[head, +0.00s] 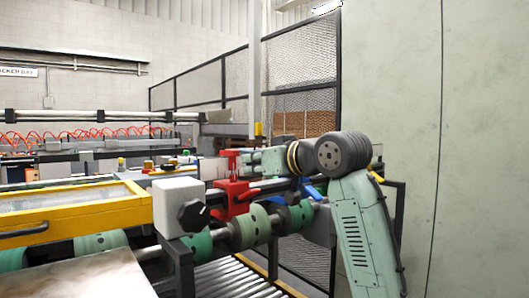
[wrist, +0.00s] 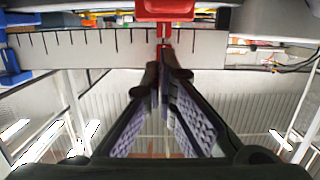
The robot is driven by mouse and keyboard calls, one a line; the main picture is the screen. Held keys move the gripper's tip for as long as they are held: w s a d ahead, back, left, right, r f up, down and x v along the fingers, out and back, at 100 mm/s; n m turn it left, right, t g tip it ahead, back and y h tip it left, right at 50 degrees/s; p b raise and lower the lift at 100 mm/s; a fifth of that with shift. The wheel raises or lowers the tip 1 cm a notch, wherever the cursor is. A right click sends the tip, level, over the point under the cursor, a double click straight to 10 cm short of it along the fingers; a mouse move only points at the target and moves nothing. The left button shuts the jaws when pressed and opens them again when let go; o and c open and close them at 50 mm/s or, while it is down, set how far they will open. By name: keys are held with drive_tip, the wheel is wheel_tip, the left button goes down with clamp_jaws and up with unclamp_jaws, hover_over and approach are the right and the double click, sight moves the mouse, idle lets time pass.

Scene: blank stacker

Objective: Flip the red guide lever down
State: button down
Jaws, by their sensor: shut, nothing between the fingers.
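The red guide lever (head: 232,160) stands upright above a red clamp block (head: 231,197) on the roller shaft in the head view. In the wrist view a red block (wrist: 165,9) is at the top edge, with a narrow red part (wrist: 163,33) running from it toward my fingertips. My gripper (wrist: 165,72) is shut and empty, its fingertips close to the end of that red part. I cannot tell whether they touch. In the head view my gripper (head: 246,160) is just right of the lever, at about its height, partly hidden by small size.
A pale scale bar with black marks (wrist: 90,45) crosses behind the fingertips. A grey block with a black knob (head: 192,215) and a yellow-framed panel (head: 135,205) lie left of the clamp. Green rollers (head: 250,228) sit below. A blue part (wrist: 10,66) is at the left.

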sight(259, 189)
drive_tip(key=shift+s+d+f, duration=0.25)
drive_tip(key=shift+d+f, duration=0.1)
drive_tip(key=shift+f, duration=0.15)
drive_tip(key=shift+s+d+f, duration=0.25)
drive_tip(key=shift+d+f, duration=0.05)
drive_tip(key=shift+f, duration=0.2)
drive_tip(key=shift+s+f, duration=0.2)
drive_tip(key=shift+f, duration=0.15)
drive_tip(key=f+t+y+b, duration=0.2)
drive_tip(key=t+b, duration=0.1)
drive_tip(key=b, duration=0.3)
drive_tip(key=s+d+f+t+y+b, duration=0.1)
drive_tip(key=f+t+y+b, duration=0.1)
drive_tip(key=b, duration=0.5)
drive_tip(key=s+f+t+y+b, duration=0.1)
drive_tip(key=f+t+y+b, duration=0.1)
drive_tip(key=b, duration=0.4)
drive_tip(key=shift+d+f+t, duration=0.25)
drive_tip(key=shift+f+t, duration=0.6)
drive_tip(key=shift+t, duration=0.05)
drive_tip(key=shift+f+b, duration=0.1)
drive_tip(key=shift+b, duration=0.2)
drive_tip(key=shift+a, duration=0.1)
